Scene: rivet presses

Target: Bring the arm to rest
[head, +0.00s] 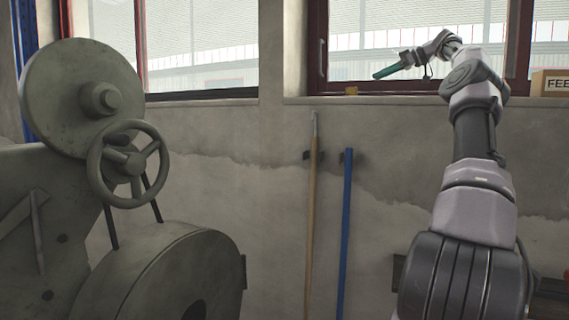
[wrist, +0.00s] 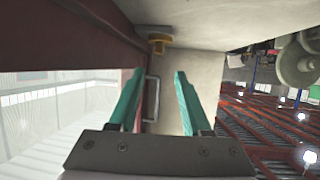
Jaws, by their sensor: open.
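My arm reaches up on the right of the head view, raised in front of the window. My gripper (head: 383,73) is at its far end, pointing left and slightly down, at about the height of the window's lower part. In the wrist view its two teal fingers (wrist: 158,76) stand well apart. Nothing is held between them. Behind the gap show a grey window handle (wrist: 151,98) and a pale wall surface.
A large grey-green press (head: 85,95) with a handwheel (head: 128,163) fills the left. A small brass-coloured piece (head: 351,91) and a lettered box (head: 555,83) are on the sill. A wooden pole (head: 313,215) and a blue pole (head: 345,235) lean on the wall.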

